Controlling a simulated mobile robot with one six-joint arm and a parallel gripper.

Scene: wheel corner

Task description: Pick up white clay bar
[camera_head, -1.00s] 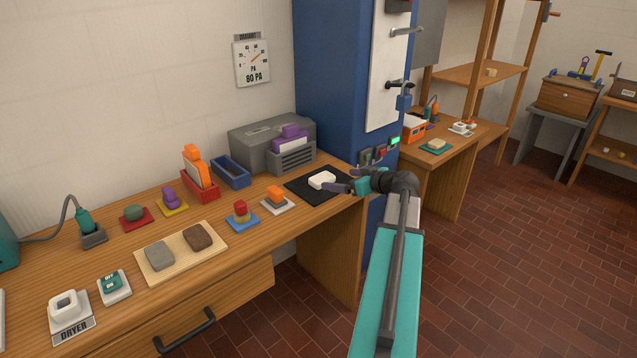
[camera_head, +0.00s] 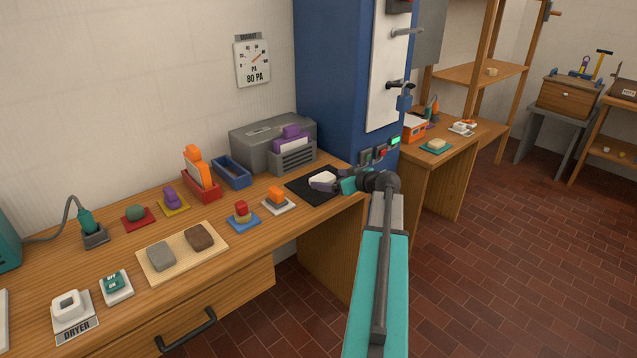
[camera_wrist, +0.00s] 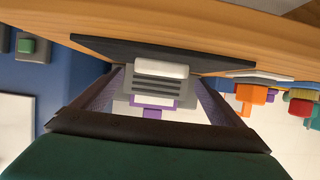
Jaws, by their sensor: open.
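The white clay bar (camera_head: 323,176) lies on a black mat (camera_head: 302,191) at the right end of the long wooden bench. My gripper (camera_head: 326,184) reaches in from the right, low over the mat, and a finger hides part of the bar. In the wrist view the white clay bar (camera_wrist: 161,68) shows between the two fingertips of my open gripper (camera_wrist: 160,78), with a gap on each side. The black mat (camera_wrist: 100,47) shows there behind the bar. I cannot tell how far the fingertips reach along the bar.
An orange-topped piece on a white tile (camera_head: 279,206) and a red-topped piece on a blue tile (camera_head: 243,224) stand left of the mat. A grey box (camera_head: 270,143) stands behind it. A blue cabinet (camera_head: 330,80) rises close by on the right.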

